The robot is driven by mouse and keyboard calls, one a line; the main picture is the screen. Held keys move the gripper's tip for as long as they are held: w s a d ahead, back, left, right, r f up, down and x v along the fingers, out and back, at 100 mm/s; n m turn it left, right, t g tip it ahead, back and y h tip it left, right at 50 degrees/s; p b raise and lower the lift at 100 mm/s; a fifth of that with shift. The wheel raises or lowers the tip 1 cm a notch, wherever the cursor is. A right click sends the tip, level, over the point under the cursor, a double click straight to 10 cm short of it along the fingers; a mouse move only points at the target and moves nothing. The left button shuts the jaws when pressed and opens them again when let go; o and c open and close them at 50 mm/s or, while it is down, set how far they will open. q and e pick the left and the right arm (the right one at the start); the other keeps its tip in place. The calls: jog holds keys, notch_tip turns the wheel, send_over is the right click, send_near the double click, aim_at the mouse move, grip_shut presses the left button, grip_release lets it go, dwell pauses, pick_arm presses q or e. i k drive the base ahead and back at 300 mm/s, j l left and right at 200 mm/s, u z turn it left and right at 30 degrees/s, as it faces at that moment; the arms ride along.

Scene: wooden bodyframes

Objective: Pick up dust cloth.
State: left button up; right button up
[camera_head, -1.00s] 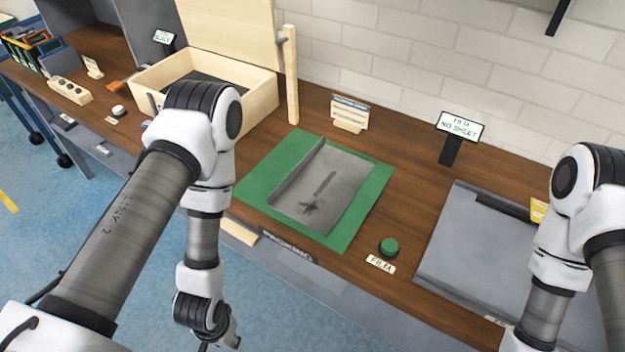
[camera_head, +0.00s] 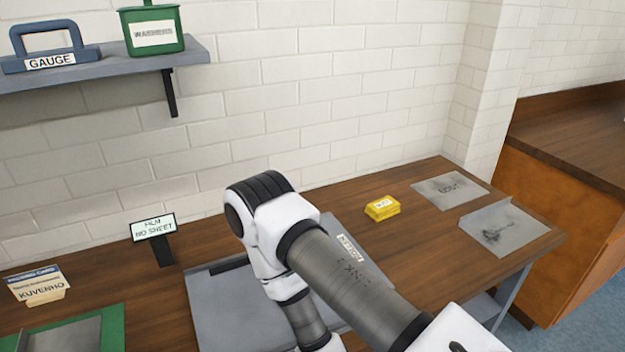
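A small yellow folded piece (camera_head: 381,208) with a white label lies on the wooden bench, to the right of my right arm; it looks like the dust cloth, but the label is too small to read surely. My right arm comes in from the lower right, bends over the grey panel, and its wrist leaves the bottom edge. My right gripper is out of the picture, and my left arm and gripper are also out of it.
A grey panel (camera_head: 215,305) lies under my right arm. Grey sheets (camera_head: 450,189) and (camera_head: 503,228) lie at the bench's right end. A sign (camera_head: 153,227) and a card (camera_head: 38,286) stand at left. A wall shelf (camera_head: 110,66) holds a gauge and a green container.

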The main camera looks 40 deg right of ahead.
aim_at(387, 206)
jog(key=k+z, duration=0.15)
jog(key=z, duration=0.25)
jog(key=k+l+z, duration=0.1)
jog(key=z, duration=0.25)
jog(key=k+l+z, duration=0.1)
jog(key=l+z, duration=0.15)
jog(key=z, duration=0.55)
